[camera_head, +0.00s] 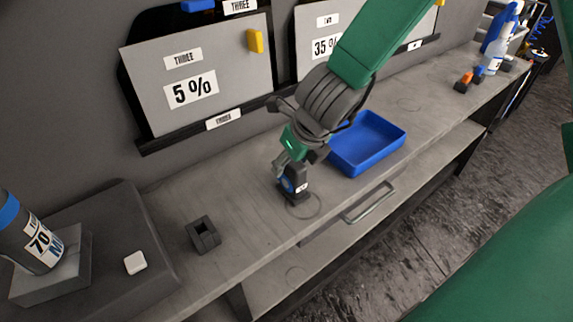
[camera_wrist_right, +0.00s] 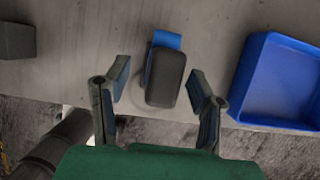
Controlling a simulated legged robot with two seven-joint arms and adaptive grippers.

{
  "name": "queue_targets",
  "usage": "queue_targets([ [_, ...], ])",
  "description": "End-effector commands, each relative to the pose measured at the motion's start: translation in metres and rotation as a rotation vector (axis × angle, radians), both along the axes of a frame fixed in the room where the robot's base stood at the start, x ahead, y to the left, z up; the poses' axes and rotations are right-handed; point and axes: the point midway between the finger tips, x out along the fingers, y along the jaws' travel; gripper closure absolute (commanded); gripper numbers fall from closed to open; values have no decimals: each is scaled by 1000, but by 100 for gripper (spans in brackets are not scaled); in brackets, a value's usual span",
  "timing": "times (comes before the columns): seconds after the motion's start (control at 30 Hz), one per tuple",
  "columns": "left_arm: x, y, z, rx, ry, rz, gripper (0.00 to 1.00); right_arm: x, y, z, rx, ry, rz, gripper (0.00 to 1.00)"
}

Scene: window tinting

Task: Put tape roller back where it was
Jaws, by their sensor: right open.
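The tape roller is a small dark upright block with a blue part. In the head view the tape roller (camera_head: 296,186) stands on the grey workbench, and in the right wrist view it shows as a dark rounded block (camera_wrist_right: 165,78) with a blue band behind it. My right gripper (camera_head: 291,172) is above and around it. In the wrist view my right gripper's (camera_wrist_right: 158,92) fingers are spread on either side of the tape roller, with gaps on both sides. My left gripper is not in view.
A blue tray (camera_head: 367,143) sits just right of the roller. A dark square holder (camera_head: 203,234) stands to the left. A bottle (camera_head: 36,238) and a white block (camera_head: 135,262) are at far left. A drawer handle (camera_head: 368,203) juts from the bench front. Panels line the wall.

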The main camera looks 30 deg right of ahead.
Motion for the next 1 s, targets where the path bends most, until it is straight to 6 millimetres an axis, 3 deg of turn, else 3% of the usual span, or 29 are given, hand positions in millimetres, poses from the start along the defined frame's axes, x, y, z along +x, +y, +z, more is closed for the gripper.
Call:
queue_targets([
  [0.03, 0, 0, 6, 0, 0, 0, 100, -4, 0, 16, 0, -5, 1, 50],
  [0.2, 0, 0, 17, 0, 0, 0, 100, -18, -1, 49, 0, -3, 0, 50],
  [0.4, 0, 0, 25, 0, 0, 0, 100, -28, -1, 72, -1, 0, 1, 50],
  [1.0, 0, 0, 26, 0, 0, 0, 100, -32, -2, 77, 0, 1, 0, 50],
])
